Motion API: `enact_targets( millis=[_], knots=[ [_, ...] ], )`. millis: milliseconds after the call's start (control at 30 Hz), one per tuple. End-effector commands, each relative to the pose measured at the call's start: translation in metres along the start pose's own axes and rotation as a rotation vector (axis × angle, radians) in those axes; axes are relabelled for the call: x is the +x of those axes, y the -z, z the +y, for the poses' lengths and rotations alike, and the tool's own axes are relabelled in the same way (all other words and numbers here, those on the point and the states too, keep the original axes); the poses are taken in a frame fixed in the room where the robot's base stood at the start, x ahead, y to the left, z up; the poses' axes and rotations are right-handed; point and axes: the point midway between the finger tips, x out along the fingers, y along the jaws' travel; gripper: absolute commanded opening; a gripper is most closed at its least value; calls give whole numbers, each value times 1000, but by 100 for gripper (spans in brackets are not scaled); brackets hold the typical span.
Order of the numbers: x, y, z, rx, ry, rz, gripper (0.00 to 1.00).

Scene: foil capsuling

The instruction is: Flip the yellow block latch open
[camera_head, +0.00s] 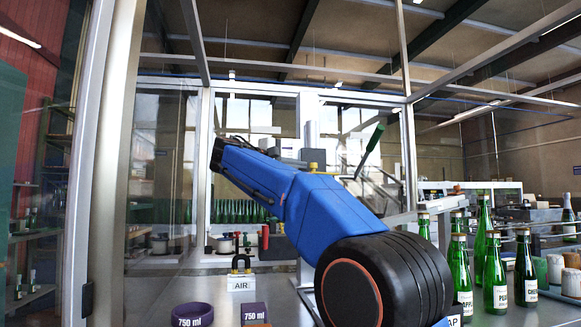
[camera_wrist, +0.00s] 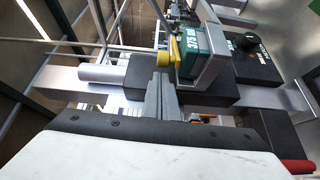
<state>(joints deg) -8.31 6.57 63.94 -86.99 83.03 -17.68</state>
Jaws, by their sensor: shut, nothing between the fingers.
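The yellow block latch (camera_wrist: 175,52) shows in the wrist view at the upper middle, beside a dark green housing with white lettering (camera_wrist: 197,46). My gripper (camera_wrist: 161,78) is shut and empty, its grey fingers pointing up the picture. The fingertips lie just below the yellow part in the picture; I cannot tell whether they touch it. In the head view a small yellow piece (camera_head: 313,168) shows just above my blue arm; I cannot tell if it is the latch. My gripper is hidden there behind the arm.
A grey metal bar (camera_wrist: 95,75) and a black box with a knob (camera_wrist: 250,55) lie close around the fingers. In the head view, green bottles (camera_head: 494,270) stand at the right, and a green-handled lever (camera_head: 374,138) rises behind my arm. An AIR sign (camera_head: 241,283) stands left.

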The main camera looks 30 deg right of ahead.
Motion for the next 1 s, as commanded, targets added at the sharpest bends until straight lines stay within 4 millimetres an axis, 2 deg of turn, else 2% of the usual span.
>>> enact_targets(
  millis=[633,1000],
  knots=[
    [0,-7,0,0,0,15,0],
    [-4,-23,2,0,4,123,0]
  ],
)
